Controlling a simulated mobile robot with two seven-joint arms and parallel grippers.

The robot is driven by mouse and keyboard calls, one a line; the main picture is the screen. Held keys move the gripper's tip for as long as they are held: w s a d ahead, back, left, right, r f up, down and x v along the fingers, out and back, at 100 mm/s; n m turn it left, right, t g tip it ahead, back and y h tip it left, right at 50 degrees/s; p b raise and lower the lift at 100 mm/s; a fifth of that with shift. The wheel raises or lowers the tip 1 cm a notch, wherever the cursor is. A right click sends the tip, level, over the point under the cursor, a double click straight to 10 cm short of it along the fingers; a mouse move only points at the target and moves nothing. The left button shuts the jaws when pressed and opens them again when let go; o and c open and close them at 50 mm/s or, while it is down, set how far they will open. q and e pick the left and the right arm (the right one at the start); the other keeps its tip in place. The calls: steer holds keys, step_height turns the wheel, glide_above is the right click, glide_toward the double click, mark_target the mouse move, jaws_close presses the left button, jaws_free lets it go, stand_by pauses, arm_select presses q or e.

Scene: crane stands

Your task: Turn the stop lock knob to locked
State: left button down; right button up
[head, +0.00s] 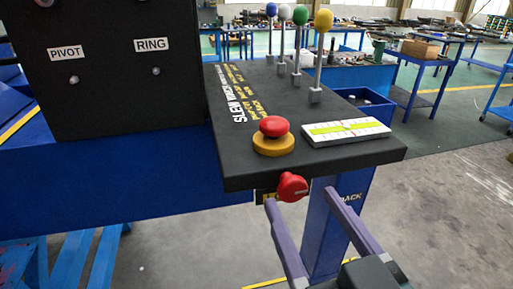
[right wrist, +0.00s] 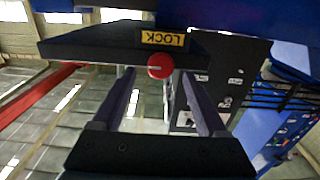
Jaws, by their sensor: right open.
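The red stop lock knob (head: 292,187) sits on the front face of the black control box, below its top edge. It also shows in the right wrist view (right wrist: 160,66), with a pale mark on its face. A yellow LOCK label (right wrist: 163,39) is beside it, upside down in that view; the knob partly hides it in the head view. My right gripper (head: 300,198) is open, its two purple fingers pointing at the knob. In the right wrist view the knob appears between the fingertips (right wrist: 158,73). I cannot tell the remaining gap in depth. My left gripper is not in view.
A red mushroom button (head: 274,127) on a yellow base and a level plate (head: 346,131) are on the box top. Several ball-topped levers (head: 318,60) rise behind. A black PIVOT/RING panel (head: 110,90) stands left. A blue post (head: 335,235) is below the box.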

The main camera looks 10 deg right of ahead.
mark_target(291, 188)
steer(key=shift+w, duration=1.45)
steer(key=shift+a, duration=0.1)
jaws_close()
